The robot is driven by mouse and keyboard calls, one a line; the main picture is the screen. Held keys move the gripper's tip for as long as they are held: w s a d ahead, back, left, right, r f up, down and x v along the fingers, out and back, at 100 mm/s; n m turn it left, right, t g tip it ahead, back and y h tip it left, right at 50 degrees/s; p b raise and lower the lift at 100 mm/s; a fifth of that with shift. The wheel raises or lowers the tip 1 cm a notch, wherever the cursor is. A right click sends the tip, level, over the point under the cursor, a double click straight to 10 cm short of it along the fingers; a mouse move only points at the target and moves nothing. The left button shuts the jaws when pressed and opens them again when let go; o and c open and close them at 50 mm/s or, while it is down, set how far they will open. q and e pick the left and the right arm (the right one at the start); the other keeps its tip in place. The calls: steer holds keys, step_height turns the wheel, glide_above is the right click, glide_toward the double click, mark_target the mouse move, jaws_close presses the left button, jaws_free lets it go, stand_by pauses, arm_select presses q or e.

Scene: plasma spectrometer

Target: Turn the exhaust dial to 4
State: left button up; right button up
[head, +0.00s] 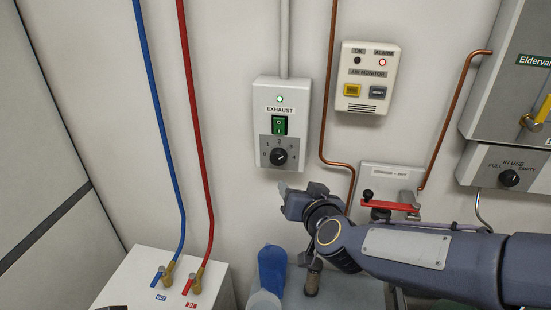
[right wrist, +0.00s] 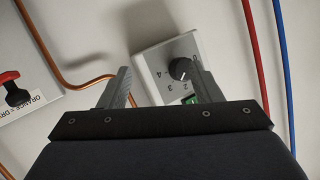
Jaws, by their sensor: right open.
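The exhaust control box (head: 265,97) is on the wall with a lit lamp, a green rocker switch (head: 279,125) and the black exhaust dial (head: 279,156) low on its front. A number scale surrounds the dial; I cannot read its setting with certainty. My right gripper (head: 283,189) is below the box in the head view, apart from the dial. In the right wrist view the gripper (right wrist: 160,72) is open and empty. The dial (right wrist: 180,69) shows between its fingers, close to the right finger in the picture, which hides part of the box. My left gripper is out of view.
An air monitor (head: 368,77) hangs right of the box. A copper pipe (head: 325,120) runs between them. A red-handled valve (head: 390,204) is near my right arm. A blue container (head: 271,268) stands below. Blue and red hoses (head: 197,120) run down the wall at left.

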mark_target(277, 161)
steer(key=a+r+t+h+p, duration=0.1)
steer(key=a+r+t+h, duration=0.1)
steer(key=a+t+h, duration=0.35)
steer(key=shift+g+h, duration=0.35)
steer(key=shift+g, duration=0.5)
steer(key=w, duration=0.2)
steer(key=w+p, duration=0.1)
steer(key=w, duration=0.4)
steer(key=shift+d+f+p, duration=0.15)
steer(key=shift+d+p, duration=0.1)
steer(key=shift+p, duration=0.05)
steer(key=shift+w+d, duration=0.1)
steer(key=shift+w, duration=0.35)
steer(key=shift+n, duration=0.3)
